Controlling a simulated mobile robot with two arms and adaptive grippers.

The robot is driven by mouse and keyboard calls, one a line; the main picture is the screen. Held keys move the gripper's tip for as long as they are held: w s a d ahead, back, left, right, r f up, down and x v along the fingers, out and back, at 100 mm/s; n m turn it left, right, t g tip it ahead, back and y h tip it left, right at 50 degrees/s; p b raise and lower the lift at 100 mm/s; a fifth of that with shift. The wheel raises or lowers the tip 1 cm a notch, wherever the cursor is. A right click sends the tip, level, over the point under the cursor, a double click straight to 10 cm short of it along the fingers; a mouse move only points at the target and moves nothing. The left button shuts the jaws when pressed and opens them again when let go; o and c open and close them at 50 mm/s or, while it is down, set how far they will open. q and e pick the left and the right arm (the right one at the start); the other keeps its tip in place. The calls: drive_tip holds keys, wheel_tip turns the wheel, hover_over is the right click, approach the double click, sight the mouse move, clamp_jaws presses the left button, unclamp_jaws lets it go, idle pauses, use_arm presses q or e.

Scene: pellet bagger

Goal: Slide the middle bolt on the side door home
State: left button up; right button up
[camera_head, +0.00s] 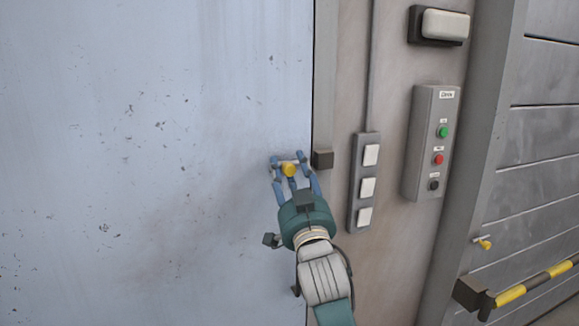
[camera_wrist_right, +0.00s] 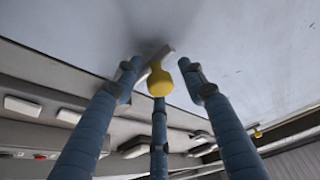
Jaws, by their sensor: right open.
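The bolt (camera_head: 289,169) has a yellow knob and a pale metal rod, and sits near the right edge of the large blue-grey door (camera_head: 150,120). A dark keeper block (camera_head: 322,159) is on the frame just right of it. My right gripper (camera_head: 290,166) is open, its blue fingers spread around the knob. In the right wrist view the yellow knob (camera_wrist_right: 159,80) and rod lie between the fingertips (camera_wrist_right: 160,75), in front of the door surface. I cannot tell whether any finger touches the knob. My left gripper is not in view.
Right of the door frame are a panel with several white switches (camera_head: 368,186) and a grey control box (camera_head: 431,143) with green, red and black buttons. A second yellow-knobbed bolt (camera_head: 484,244) and a yellow-black bar (camera_head: 535,283) are at the far right. The door's left area is clear.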

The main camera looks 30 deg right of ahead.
clamp_jaws()
drive_tip(key=d, duration=0.3)
drive_tip(key=s+d, duration=0.1)
drive_tip(key=shift+s+d+r+p, duration=0.1)
drive_tip(key=shift+d+r+p, duration=0.15)
drive_tip(key=shift+d+p, duration=0.15)
drive_tip(key=shift+a+r, duration=0.1)
drive_tip(key=shift+a, duration=0.05)
unclamp_jaws()
drive_tip(key=shift+d+f, duration=0.2)
drive_tip(key=shift+f, duration=0.05)
drive_tip(key=v, duration=1.2)
